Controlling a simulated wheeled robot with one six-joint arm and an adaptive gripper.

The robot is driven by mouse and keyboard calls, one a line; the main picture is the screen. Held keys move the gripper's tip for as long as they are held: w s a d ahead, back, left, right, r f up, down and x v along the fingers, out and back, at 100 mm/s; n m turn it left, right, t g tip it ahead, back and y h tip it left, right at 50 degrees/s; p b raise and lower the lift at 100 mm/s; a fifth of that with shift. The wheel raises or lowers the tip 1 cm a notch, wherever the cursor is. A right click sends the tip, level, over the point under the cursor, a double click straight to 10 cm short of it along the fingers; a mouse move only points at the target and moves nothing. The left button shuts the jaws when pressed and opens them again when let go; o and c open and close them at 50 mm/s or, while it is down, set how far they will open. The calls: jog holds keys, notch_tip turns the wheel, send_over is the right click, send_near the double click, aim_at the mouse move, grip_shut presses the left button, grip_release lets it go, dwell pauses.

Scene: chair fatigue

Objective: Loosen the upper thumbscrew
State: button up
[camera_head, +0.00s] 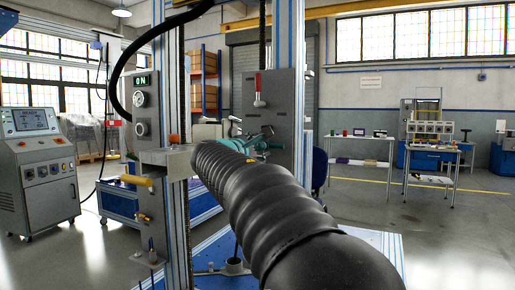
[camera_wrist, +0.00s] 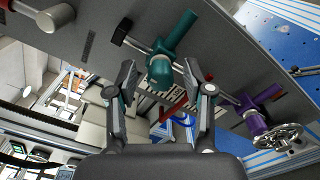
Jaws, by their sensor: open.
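The upper thumbscrew is teal, with a round head and a cross bar (camera_wrist: 160,66), on a grey plate in the wrist view. A purple thumbscrew (camera_wrist: 258,112) sits farther right on the same plate, which is lower down. My gripper (camera_wrist: 161,78) is open, with one finger on each side of the teal head. I cannot tell whether either finger touches it. In the head view, teal parts (camera_head: 243,146) show beyond my black sleeved arm, which hides much of that area.
A red lever with a grey knob (camera_wrist: 55,17) stands out from the plate; it also shows in the head view (camera_head: 259,88). A metal handwheel (camera_wrist: 277,138) is near the purple thumbscrew. A control cabinet (camera_head: 42,165) stands left; a workbench (camera_head: 362,141) is at right.

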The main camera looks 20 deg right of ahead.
jog(key=v, duration=1.2)
jog(key=s+a+f+m+g+y, duration=0.2)
jog(key=s+f+m+y, duration=0.15)
jog(key=f, duration=0.75)
jog(key=s+a+f+m+g+y, duration=0.2)
jog(key=s+f+m+y, duration=0.15)
jog(key=f, duration=0.75)
jog(key=s+a+f+m+y, duration=0.1)
jog(key=s+f+m+y, duration=0.1)
jog(key=s, duration=0.5)
jog(key=s+a+f+m+g+y+p, duration=0.1)
jog(key=s+a+f+m+y, duration=0.1)
jog(key=s+f, duration=0.3)
jog(key=s+a+f+m+y, duration=0.2)
jog(key=s+f+m+y, duration=0.1)
jog(key=s, duration=0.7)
jog(key=shift+s+f+m, duration=0.3)
jog(key=shift+s+f, duration=0.1)
jog(key=shift+f, duration=0.35)
